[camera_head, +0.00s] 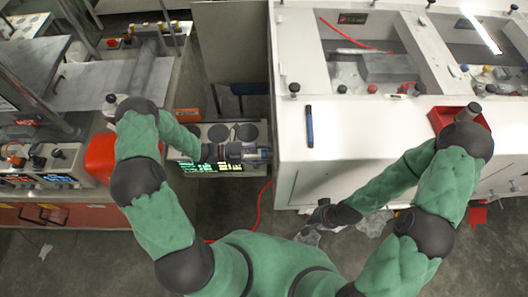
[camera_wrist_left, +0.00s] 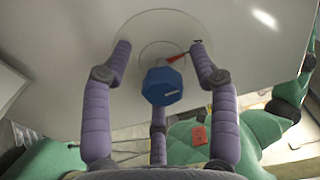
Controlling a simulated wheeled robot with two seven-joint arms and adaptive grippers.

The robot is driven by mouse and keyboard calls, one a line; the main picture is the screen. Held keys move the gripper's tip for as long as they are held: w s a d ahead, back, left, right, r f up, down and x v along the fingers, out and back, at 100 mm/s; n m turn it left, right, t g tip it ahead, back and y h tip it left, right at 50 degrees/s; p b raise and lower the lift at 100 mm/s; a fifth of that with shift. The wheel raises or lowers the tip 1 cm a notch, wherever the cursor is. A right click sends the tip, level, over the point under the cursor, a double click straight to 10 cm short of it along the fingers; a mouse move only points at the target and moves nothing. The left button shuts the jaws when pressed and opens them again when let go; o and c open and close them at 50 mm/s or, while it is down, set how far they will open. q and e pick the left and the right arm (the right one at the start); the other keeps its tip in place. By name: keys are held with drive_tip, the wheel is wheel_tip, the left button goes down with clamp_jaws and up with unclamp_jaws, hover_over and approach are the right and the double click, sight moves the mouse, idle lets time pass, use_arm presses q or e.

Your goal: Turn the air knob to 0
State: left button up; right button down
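The air knob (camera_wrist_left: 162,86), blue and faceted with a white mark, is in the left wrist view on a pale panel (camera_wrist_left: 75,75). In the head view my left gripper (camera_head: 258,153) is at the left side of the white cabinet; the knob cannot be made out there. My right gripper (camera_head: 322,212) hangs low before the cabinet front, its fingers unclear.
The white cabinet (camera_head: 350,135) fills the right, with a blue pen-like object (camera_head: 309,126) and a red tray (camera_head: 447,116) on top. A device with a lit display (camera_head: 212,167) stands beside my left forearm. A red cable (camera_head: 258,207) runs along the floor.

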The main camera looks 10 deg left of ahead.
use_arm(q)
drive_tip(key=shift+s, duration=0.15)
drive_tip(key=shift+s+a+f, duration=0.1)
drive_tip(key=shift+a, duration=0.25)
drive_tip(key=v, duration=1.1)
drive_tip(key=shift+a, duration=0.1)
